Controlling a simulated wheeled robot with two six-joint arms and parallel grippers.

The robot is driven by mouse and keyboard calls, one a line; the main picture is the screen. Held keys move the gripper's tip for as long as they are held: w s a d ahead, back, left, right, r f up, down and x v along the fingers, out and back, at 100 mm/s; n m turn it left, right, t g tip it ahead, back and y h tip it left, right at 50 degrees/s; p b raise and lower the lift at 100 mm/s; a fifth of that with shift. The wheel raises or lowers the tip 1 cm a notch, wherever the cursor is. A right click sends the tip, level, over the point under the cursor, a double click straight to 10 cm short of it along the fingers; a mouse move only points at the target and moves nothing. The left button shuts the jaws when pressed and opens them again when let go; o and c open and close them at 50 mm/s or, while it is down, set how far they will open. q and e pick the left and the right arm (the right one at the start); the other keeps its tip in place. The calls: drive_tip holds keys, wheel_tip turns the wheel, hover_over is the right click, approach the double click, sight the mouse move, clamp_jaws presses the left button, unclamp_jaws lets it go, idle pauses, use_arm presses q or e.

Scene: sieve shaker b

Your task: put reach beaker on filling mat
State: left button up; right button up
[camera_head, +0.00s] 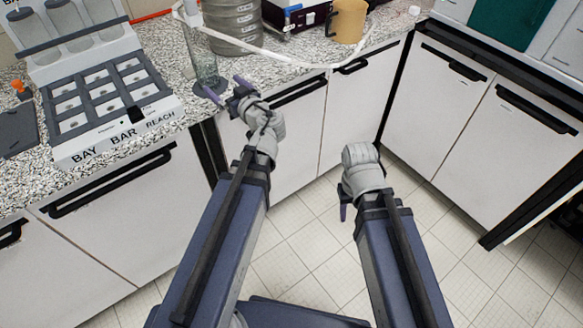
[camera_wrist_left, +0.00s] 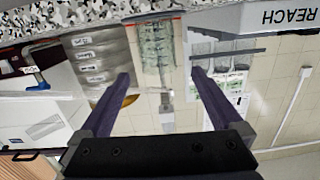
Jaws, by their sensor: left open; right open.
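A tall clear glass beaker (camera_head: 204,68) stands upright on the counter, its foot on a small dark round patch (camera_head: 203,90). In the left wrist view the beaker (camera_wrist_left: 157,45) shows between and beyond my fingers. My left gripper (camera_head: 227,87) is open in front of the beaker, with no visible grip on it; it also shows in the left wrist view (camera_wrist_left: 160,82). My right gripper (camera_head: 344,204) hangs low over the floor, empty, mostly hidden behind its own wrist. No mat is labelled; a dark grey flat square (camera_head: 16,130) lies at the far left.
A tray marked BAY, BAR, REACH (camera_head: 108,100) stands left of the beaker. Behind are a stack of steel sieves (camera_head: 233,25), a dark device (camera_head: 297,16) and a tan mug (camera_head: 349,20). A pale band (camera_head: 290,58) crosses the counter right of the beaker. White cabinets run below.

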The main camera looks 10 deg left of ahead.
use_arm(q)
drive_tip(key=s+d+f+m+g+h, duration=0.3)
drive_tip(key=s+d+f, duration=0.1)
drive_tip(key=d+f, duration=0.25)
drive_tip(key=s+d+f+m+g+h, duration=0.35)
drive_tip(key=d+f, duration=0.25)
drive_tip(key=f, duration=0.2)
drive_tip(key=s+d+f+m+g+h, duration=0.2)
drive_tip(key=s+d+f+m, duration=0.1)
drive_tip(key=s+d, duration=0.2)
drive_tip(key=s+d+f+m+g+h, duration=0.2)
drive_tip(key=s+d, duration=0.4)
drive_tip(key=d, duration=0.4)
drive_tip(key=shift+s+f+m+h, duration=0.3)
drive_tip(key=shift+f+m+h, duration=0.1)
drive_tip(key=shift+m+h, duration=0.55)
drive_tip(key=shift+g, duration=0.25)
